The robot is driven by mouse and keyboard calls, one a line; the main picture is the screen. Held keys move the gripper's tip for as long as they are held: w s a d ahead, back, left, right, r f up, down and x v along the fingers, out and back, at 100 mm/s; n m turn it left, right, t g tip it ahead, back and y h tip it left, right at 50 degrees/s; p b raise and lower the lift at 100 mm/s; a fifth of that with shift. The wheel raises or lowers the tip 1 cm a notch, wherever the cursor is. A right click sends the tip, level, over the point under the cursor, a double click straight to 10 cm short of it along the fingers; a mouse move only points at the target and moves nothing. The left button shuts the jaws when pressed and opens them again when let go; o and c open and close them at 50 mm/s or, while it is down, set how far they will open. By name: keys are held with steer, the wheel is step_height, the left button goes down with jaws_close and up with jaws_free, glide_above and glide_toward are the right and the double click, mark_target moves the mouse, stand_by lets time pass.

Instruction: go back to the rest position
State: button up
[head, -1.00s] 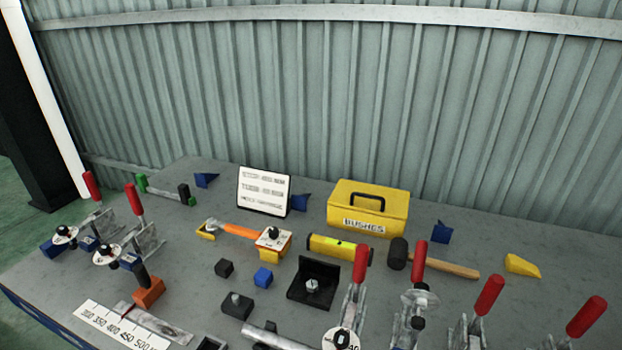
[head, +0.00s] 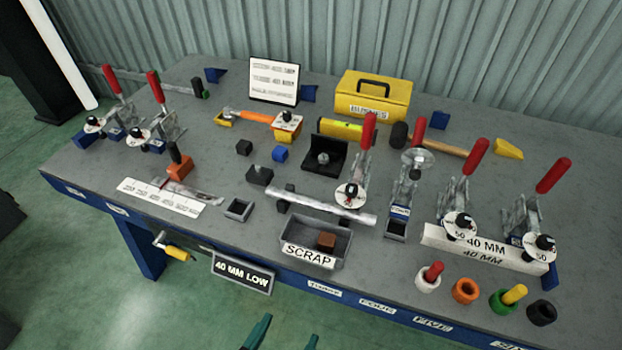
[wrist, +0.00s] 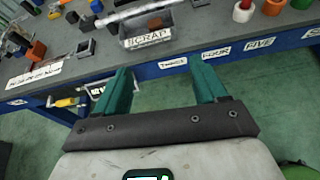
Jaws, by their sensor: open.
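My gripper (wrist: 160,90) has two green fingers set wide apart on a dark bar in the wrist view, with nothing between them. Its fingertips (head: 286,335) just show at the bottom edge of the head view, in front of the bench (head: 90,165) and over the green floor. The gripper touches nothing. The bench front edge with its blue labelled rail lies beyond the fingers.
A scrap bin (head: 300,258) with a brown block stands at the bench's front edge, a metal tube (head: 320,205) behind it. Toggle clamps with red handles (head: 368,130) stand upright. A yellow BUSHES box (head: 372,97) is at the back. Open floor (head: 130,310) lies in front.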

steer(key=w+d+f+m+g, duration=0.1)
steer(key=d+f+m+g, duration=0.3)
steer(key=d+m, duration=0.4)
steer(key=w+d+f+m+g, duration=0.25)
steer(key=d+f+m, duration=0.25)
steer(key=d, duration=0.5)
steer(key=s+d+f+m+g+y, duration=0.4)
steer(key=s+d+m, duration=0.8)
steer(key=m, duration=0.6)
steer(key=shift+d+f+m+g, duration=0.35)
steer(key=shift+d+f+m, duration=0.05)
steer(key=shift+d, duration=0.2)
